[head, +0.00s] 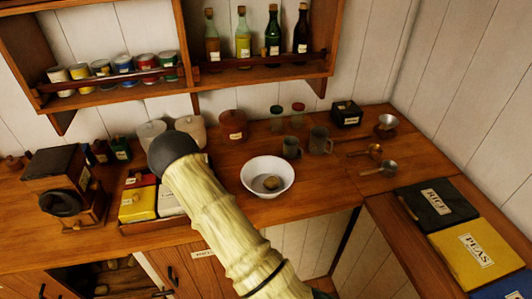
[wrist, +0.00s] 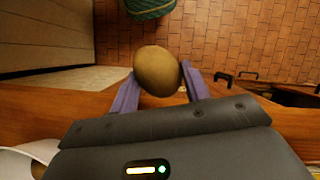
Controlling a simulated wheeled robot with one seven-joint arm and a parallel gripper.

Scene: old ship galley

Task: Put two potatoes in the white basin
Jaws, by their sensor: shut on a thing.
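The white basin (head: 281,187) stands on the wooden counter, right of my arm in the head view. A white curved shape at the lower left of the wrist view may be the basin's rim; I cannot tell. My gripper and the held potato do not show in the head view.
An open drawer (head: 115,279) at the lower left holds several round items. Two mugs (head: 320,141) stand behind the basin, with canisters (head: 232,126) to their left. Metal scoops (head: 379,168) and packets (head: 436,204) lie to the right. A bottle shelf (head: 262,75) hangs above.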

